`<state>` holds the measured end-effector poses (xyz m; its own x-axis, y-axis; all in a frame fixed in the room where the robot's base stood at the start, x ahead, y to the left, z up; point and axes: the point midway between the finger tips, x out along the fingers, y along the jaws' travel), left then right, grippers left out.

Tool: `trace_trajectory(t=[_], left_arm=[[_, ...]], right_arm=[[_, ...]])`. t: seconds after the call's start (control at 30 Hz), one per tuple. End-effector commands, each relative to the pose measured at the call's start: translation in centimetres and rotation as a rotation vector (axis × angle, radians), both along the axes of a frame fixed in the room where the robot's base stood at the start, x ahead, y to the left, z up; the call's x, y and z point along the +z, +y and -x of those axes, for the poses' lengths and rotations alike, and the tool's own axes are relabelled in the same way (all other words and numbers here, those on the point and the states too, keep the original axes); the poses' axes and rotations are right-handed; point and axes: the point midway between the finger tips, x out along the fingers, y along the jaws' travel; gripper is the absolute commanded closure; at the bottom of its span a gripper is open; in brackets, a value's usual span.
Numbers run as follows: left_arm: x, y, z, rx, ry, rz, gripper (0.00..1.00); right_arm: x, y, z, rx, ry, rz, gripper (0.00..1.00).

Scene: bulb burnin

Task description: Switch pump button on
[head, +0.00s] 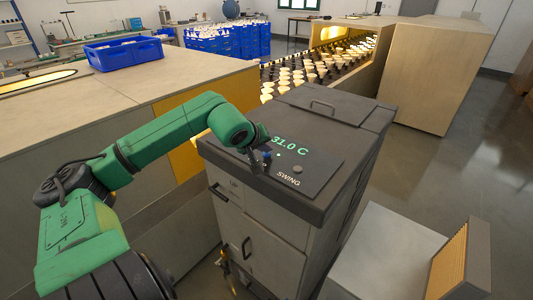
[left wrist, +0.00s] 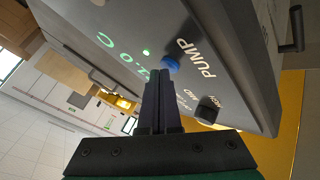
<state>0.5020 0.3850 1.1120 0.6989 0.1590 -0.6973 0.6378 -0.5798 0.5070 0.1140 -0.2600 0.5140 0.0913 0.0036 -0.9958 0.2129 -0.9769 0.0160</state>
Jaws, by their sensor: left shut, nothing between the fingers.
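In the head view my left gripper (head: 262,158) is over the panel, left of the SWING label, and partly hides the button. My right gripper is out of view.
The panel has a green display (head: 289,147) reading 31.0 C and a grey SWING button (head: 298,169). A black selector knob (left wrist: 208,108) is near the PUMP label. A handle (head: 322,106) stands on the machine's lid. A blue crate (head: 125,53) is on the left counter.

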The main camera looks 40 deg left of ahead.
Motion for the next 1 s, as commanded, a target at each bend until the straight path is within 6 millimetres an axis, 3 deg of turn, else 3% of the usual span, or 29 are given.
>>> trace_trajectory(t=[0.47,0.9,1.0], left_arm=[[1.4,0.0,0.0,0.0,-0.001,0.0,1.0],[6.8,0.1,0.0,0.0,-0.001,-0.002,1.0],[7.1,0.0,0.0,0.0,-0.001,-0.002,1.0]], right_arm=[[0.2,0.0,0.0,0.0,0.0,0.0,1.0],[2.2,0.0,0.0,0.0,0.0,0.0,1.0],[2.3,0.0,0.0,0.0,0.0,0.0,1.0]])
